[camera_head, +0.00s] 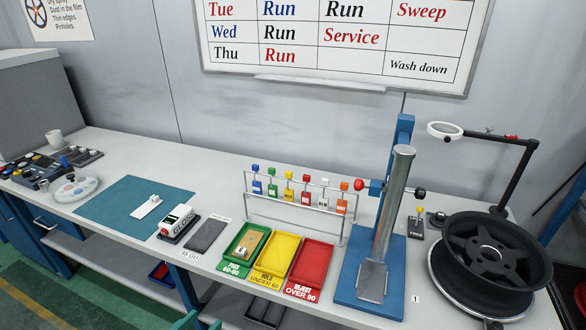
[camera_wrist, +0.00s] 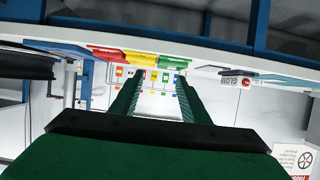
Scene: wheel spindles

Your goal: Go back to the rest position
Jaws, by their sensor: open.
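My gripper (camera_wrist: 158,80) shows in the wrist view with its two green fingers apart and nothing between them. The wrist picture is upside down, with the bench edge and the coloured trays beyond the fingertips. In the head view, green parts at the bottom edge look like the tips of my gripper, low in front of the bench (camera_head: 130,160); the rest is out of frame.
A green tray (camera_head: 228,262) holding a small tan panel, a yellow tray (camera_head: 272,268) and a red tray (camera_head: 311,268) stand mid-bench. A tag rack (camera_head: 300,212), a blue stand (camera_head: 345,290) and a black wheel (camera_head: 490,255) are nearby. A gloss meter (camera_head: 177,222) sits left.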

